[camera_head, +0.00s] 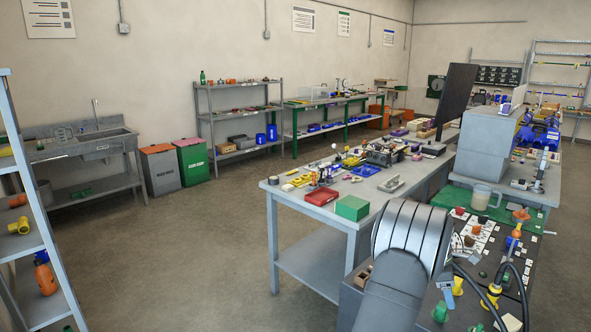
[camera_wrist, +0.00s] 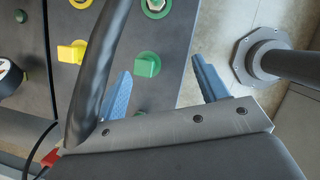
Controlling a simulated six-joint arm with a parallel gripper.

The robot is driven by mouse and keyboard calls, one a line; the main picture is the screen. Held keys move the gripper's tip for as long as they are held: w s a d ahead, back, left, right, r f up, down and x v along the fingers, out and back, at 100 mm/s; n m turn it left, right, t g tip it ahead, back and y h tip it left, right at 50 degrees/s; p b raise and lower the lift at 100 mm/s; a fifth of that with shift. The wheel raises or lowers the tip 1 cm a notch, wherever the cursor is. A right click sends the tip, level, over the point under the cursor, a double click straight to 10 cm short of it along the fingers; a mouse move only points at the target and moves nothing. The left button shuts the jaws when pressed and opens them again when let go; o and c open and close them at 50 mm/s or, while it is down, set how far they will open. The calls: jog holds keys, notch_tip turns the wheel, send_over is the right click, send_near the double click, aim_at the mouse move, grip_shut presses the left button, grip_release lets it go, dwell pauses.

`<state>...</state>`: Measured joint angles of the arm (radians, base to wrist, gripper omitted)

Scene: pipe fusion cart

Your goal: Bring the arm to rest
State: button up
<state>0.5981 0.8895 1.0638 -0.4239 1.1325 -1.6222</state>
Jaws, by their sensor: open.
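My gripper (camera_wrist: 162,70) shows in the wrist view with its two blue fingers spread apart and nothing held between them. Its fingers are over the right edge of a dark panel (camera_wrist: 45,70). A green knob (camera_wrist: 147,64) on the panel shows between the fingertips, and I cannot tell how far below them it is. In the head view a rounded grey link of my arm stands at the bottom, right of centre.
In the wrist view a yellow knob (camera_wrist: 72,52) and a thick black hose (camera_wrist: 95,75) lie left of the fingers. A grey post on a flange (camera_wrist: 245,60) stands right. In the head view a workbench (camera_head: 310,235) stands beside my arm; open floor (camera_head: 190,260) lies left.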

jog(key=w+a+m+g+y, duration=0.1)
jog(key=w+a+m, duration=0.3)
jog(key=a, duration=0.8)
jog(key=shift+w+m+g, duration=0.2)
jog(key=shift+m+g, duration=0.2)
jog(key=shift+r, duration=0.1)
jog(key=o, duration=0.7)
notch_tip(320, 180, down, 6)
jog(key=a+m+t, duration=0.2)
jog(key=m+t, duration=0.4)
jog(key=t, duration=0.2)
jog(key=s+a+r+m+t+h, duration=0.2)
jog(key=s+r+m+t+h, duration=0.2)
jog(key=s+r+m+t, duration=0.4)
jog(key=shift+m+g, duration=0.3)
jog(key=shift+m, duration=0.1)
jog(key=x, duration=0.3)
jog(key=f+x, duration=0.1)
jog(key=x, duration=0.2)
jog(key=f+x, duration=0.1)
jog(key=x, duration=0.3)
jog(key=shift+s, duration=0.35)
